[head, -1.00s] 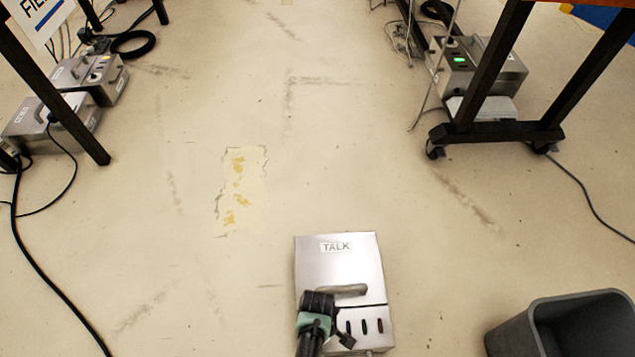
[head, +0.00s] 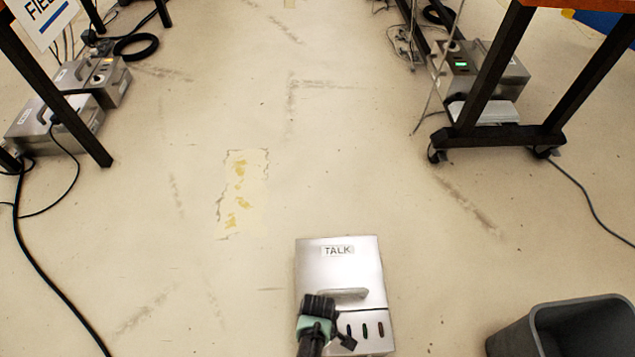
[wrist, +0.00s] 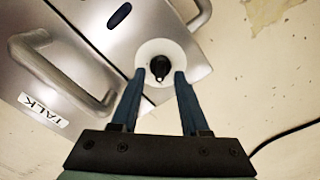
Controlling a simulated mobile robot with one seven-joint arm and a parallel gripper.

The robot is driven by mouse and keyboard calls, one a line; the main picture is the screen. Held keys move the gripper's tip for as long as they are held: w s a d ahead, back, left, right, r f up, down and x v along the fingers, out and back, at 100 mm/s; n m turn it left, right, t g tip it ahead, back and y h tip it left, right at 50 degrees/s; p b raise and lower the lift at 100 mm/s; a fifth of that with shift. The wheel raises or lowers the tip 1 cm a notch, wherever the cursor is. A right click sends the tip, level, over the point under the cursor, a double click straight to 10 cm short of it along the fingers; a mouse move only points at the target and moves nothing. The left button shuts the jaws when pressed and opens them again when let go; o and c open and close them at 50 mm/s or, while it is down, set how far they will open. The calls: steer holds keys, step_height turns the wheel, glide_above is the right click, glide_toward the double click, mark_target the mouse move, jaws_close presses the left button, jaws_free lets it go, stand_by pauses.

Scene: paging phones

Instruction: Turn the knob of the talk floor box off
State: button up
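The talk floor box (head: 318,266) is a silver metal case on the floor at the bottom centre of the head view, with a TALK label, a handle and several narrow slots. It also fills the upper left of the wrist view (wrist: 165,18). Its knob (wrist: 160,67) is small and black on a white round dial in the wrist view; the head view hides it behind my gripper. My gripper (wrist: 159,76) is open, one finger on each side of the knob, with white dial showing in the gaps. It also shows over the box's lower left (head: 318,305).
A grey bin (head: 570,310) stands on the floor to the right of the box. Other metal boxes lie under the tables at the left (head: 55,128) and right (head: 505,72), with cables on the floor. The floor around the talk box is mostly clear.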

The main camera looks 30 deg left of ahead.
steer(key=shift+r, duration=0.15)
step_height(320, 180, up, 13)
steer(key=p, duration=0.9)
steer(key=shift+f, duration=0.2)
